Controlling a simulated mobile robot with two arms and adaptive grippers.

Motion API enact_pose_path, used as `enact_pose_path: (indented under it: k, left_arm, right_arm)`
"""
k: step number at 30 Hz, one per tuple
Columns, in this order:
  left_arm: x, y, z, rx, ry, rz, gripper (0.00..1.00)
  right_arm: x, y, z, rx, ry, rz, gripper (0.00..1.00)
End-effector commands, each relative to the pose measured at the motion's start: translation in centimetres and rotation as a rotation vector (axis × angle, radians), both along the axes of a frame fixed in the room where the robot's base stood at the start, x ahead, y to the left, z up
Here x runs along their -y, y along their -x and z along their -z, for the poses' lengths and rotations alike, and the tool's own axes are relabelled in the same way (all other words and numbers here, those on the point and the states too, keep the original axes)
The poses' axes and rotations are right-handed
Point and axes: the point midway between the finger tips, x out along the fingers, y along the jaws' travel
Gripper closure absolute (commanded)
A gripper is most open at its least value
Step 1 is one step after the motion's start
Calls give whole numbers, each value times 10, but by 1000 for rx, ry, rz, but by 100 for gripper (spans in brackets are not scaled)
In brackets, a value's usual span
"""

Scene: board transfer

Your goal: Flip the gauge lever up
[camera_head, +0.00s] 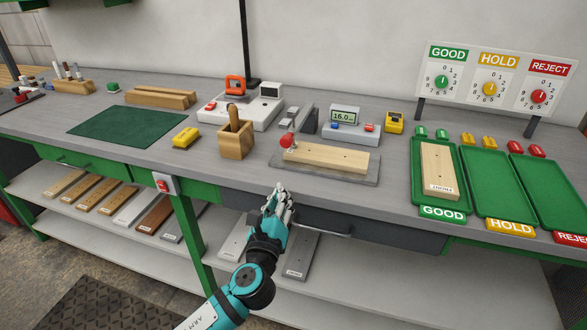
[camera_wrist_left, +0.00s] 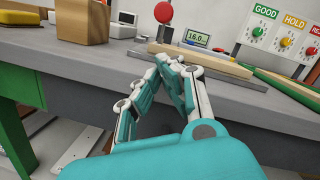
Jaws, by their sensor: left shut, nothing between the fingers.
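The gauge lever shows as a red ball knob (camera_head: 287,140) at the left end of the gauge plate (camera_head: 330,174), beside a wooden board (camera_head: 327,157) lying on that plate. In the left wrist view the red knob (camera_wrist_left: 163,12) sits on a short stem above the bench edge. I cannot tell the lever's exact angle. A digital display (camera_head: 344,115) behind it reads about 16.0. My left gripper (camera_head: 281,190) is shut and empty, in front of the bench edge, below the knob and apart from it. Its closed fingers also show in the left wrist view (camera_wrist_left: 168,62). My right gripper is not in view.
Green trays (camera_head: 497,180) lie at the right, one holding a board (camera_head: 438,166). A dial sign (camera_head: 493,80) stands behind them. The bench's front strip near the gauge is clear.

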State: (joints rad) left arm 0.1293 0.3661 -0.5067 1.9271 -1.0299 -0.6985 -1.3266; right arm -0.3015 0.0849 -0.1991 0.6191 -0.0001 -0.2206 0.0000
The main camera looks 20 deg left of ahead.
Motion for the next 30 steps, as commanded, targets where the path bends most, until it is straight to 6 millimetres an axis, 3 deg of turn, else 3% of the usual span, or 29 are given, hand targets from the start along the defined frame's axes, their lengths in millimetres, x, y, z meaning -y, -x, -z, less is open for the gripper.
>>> enact_pose_path:
  k: [3, 16, 30]
  left_arm:
    - [3, 0, -13, 31, -54, 4, 100]
    - [3, -6, -14, 32, -57, 4, 100]
    - [-3, -82, -26, 33, -55, 3, 100]
  right_arm:
    - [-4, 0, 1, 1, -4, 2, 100]
    - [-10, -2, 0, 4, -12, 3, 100]
    - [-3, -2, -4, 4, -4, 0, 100]
